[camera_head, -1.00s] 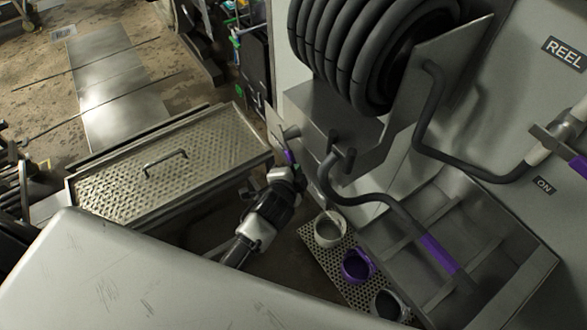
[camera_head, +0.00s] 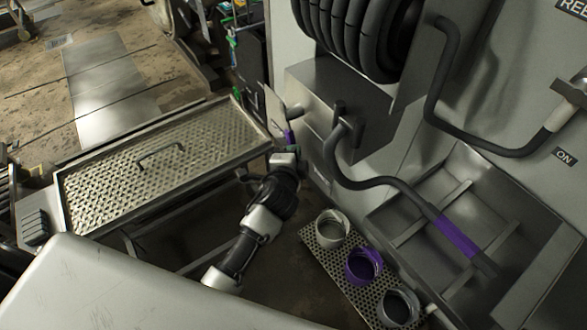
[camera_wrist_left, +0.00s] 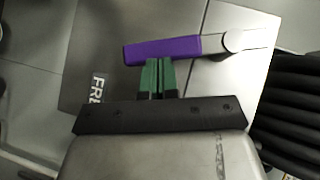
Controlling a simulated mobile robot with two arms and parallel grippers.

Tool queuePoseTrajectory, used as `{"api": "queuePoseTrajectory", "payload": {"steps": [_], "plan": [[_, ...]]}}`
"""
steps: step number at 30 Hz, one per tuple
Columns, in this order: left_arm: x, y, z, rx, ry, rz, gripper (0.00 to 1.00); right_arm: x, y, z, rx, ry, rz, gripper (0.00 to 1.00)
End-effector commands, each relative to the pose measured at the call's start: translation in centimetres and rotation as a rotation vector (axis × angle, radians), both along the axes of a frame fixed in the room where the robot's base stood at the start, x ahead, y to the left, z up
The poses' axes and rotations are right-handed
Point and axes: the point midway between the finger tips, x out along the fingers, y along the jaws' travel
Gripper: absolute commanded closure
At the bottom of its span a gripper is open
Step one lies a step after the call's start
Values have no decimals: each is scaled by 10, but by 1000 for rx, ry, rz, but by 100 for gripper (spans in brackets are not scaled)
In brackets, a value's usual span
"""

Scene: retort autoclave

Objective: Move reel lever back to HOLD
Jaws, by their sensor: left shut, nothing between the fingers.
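The reel lever has a purple handle (camera_head: 289,137) and a metal end. It sits by a grey plate (camera_head: 273,108) on the side of the reel housing. In the left wrist view the purple handle (camera_wrist_left: 165,49) lies nearly level across the plate, its metal end to the right. My left gripper (camera_head: 287,150) is just below the handle in the head view. In the wrist view its green fingers (camera_wrist_left: 157,76) are together, with tips at the handle's lower edge. They do not enclose it; whether they touch it is unclear. My right gripper is not in view.
The plate bears a partly hidden label (camera_wrist_left: 97,88) starting "FR". A black hose reel (camera_head: 360,35) is above right. A perforated metal cover (camera_head: 160,165) lies left. A perforated strip with several cups (camera_head: 331,229) and a metal basin (camera_head: 470,190) are at lower right.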

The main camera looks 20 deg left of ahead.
Motion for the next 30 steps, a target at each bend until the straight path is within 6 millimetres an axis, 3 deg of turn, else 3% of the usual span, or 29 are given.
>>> {"api": "queuePoseTrajectory", "payload": {"steps": [1, 4, 18, 21, 30], "plan": [[4, 2, -14, 29, -24, 1, 100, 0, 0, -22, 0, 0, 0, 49], [10, 7, -21, 102, -80, 1, 100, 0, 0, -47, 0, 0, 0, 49], [33, 35, -37, 457, -360, 1, 100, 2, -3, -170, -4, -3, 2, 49], [37, 41, -35, 523, -411, 1, 100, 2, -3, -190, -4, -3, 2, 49], [45, 51, -28, 633, -495, 1, 100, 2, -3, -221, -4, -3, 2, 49]]}}
